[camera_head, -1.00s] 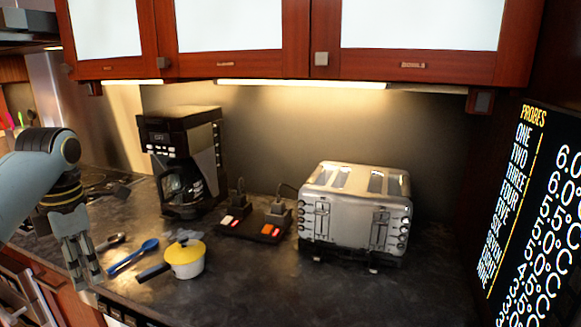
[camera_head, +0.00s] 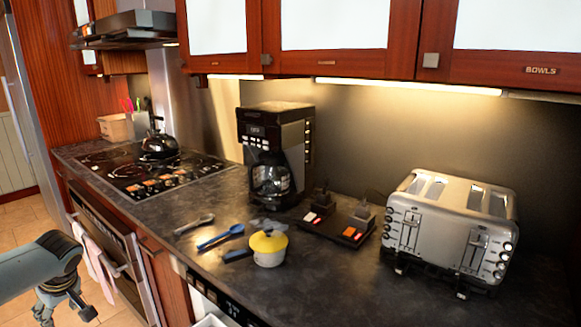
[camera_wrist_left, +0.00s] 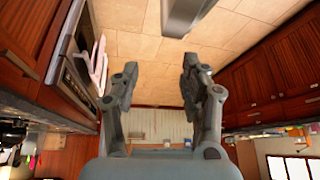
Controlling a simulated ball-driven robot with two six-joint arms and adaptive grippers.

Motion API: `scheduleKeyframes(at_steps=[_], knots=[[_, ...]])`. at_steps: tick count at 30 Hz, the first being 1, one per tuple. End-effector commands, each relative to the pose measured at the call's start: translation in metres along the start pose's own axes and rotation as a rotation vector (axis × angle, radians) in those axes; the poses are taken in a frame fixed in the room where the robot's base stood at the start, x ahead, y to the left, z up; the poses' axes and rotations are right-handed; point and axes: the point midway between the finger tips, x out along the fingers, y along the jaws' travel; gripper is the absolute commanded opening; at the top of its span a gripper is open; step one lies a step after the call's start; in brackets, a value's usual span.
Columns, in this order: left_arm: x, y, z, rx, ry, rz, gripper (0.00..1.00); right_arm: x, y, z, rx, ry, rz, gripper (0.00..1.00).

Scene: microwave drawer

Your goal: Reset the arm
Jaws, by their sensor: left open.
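My left arm comes in from the left edge of the head view. Its gripper (camera_head: 62,305) hangs low in front of the oven, over the tiled floor and clear of the counter. In the left wrist view the two fingers of my left gripper (camera_wrist_left: 162,90) are spread apart with nothing between them, and the floor shows through the gap. My right gripper is not in view.
A kettle (camera_head: 159,142) stands on the stove (camera_head: 135,180). Pink towels (camera_head: 95,255) hang on the oven (camera_head: 125,270).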

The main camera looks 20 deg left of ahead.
Motion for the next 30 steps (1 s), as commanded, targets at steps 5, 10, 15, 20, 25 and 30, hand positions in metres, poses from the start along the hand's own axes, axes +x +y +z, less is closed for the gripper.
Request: scheduleKeyframes(at_steps=[5,10,15,20,25,30], knots=[[0.096,-0.120,0.023,0.666,0.071,-0.001,0.45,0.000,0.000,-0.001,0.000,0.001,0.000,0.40],[0.142,-0.233,0.039,1.257,0.119,0.004,0.45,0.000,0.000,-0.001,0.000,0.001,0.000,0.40],[0.157,-0.303,0.088,1.631,0.120,0.063,0.45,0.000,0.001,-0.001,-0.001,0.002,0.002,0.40],[0.153,-0.304,0.202,1.575,0.012,0.162,0.45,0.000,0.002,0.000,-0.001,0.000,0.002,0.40],[0.135,-0.302,0.316,1.519,-0.095,0.264,0.45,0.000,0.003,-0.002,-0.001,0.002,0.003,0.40],[0.108,-0.297,0.406,1.470,-0.181,0.345,0.45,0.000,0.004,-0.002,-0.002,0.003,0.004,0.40]])
